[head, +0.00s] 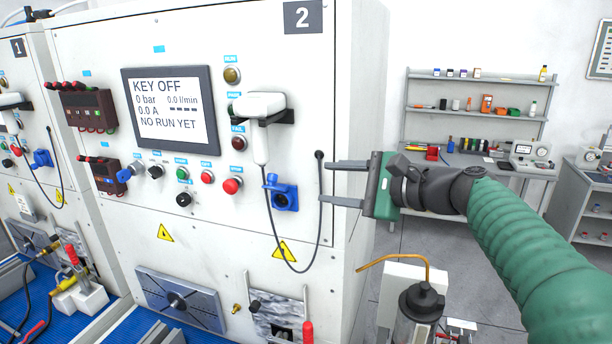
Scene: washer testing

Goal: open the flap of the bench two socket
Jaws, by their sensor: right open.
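The bench two socket (285,198) is a blue fitting on the white front panel of the bench marked 2 (303,16), low on its right side. A small blue part stands up at its upper left. I cannot tell how far its flap is open. My right gripper (325,183) comes in from the right. Its two grey fingers are apart with nothing between them, pointing left towards the socket. The fingertips show a little right of the socket, in front of the panel's right edge, and appear apart from it. My left gripper is out of view.
A white handheld unit (260,108) hangs in a black holder above the socket. Its black cable (320,220) loops down beside the socket to a panel hole. Buttons (232,186) sit to the left. A dark canister (421,302) with a copper-coloured pipe stands below my arm.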

